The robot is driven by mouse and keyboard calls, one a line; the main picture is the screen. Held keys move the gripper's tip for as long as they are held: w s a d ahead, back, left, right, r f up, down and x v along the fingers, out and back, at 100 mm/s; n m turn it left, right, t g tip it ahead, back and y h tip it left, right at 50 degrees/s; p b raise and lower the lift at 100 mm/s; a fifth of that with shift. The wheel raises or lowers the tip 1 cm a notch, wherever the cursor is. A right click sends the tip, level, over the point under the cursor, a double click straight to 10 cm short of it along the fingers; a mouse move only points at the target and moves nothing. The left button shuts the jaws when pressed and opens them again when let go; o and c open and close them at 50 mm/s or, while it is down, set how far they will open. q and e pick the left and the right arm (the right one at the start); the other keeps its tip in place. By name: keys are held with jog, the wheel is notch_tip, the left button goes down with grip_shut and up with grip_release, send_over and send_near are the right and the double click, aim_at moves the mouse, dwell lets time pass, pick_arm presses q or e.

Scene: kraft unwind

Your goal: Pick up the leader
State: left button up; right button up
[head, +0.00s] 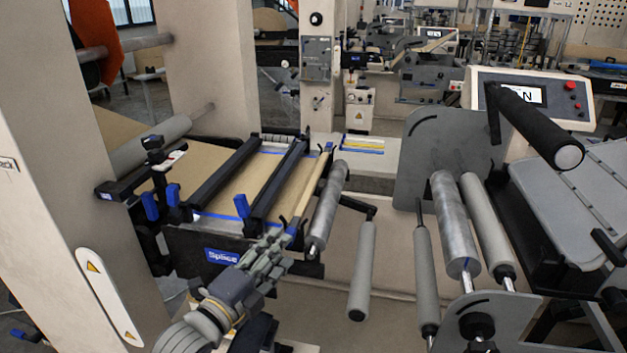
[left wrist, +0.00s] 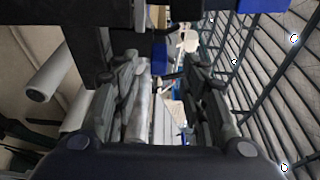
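A brown kraft sheet (head: 238,186), which I take to be the leader, lies on the splice table under two dark crossbars. A narrow tan strip of it (head: 306,190) shows beyond the right crossbar. My left gripper (head: 284,240) is at the table's front right corner, close to the dark front face with a blue label. Whether it touches the table or sheet I cannot tell. In the left wrist view the left gripper (left wrist: 166,88) has its fingers apart, with no sheet clearly visible between them. My right gripper is in neither view.
A metal roller (head: 327,208) stands just right of the table, with a grey roller (head: 362,270) beyond it. Blue-handled clamps (head: 151,206) stand at the table's left. A grey side plate (head: 445,160) and a control panel (head: 530,97) are farther right.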

aim_at(298, 216)
pick_arm(q)
jog(key=p+x, duration=0.1)
jog(key=x, duration=0.3)
jog(key=shift+w+d, duration=0.2)
grip_shut()
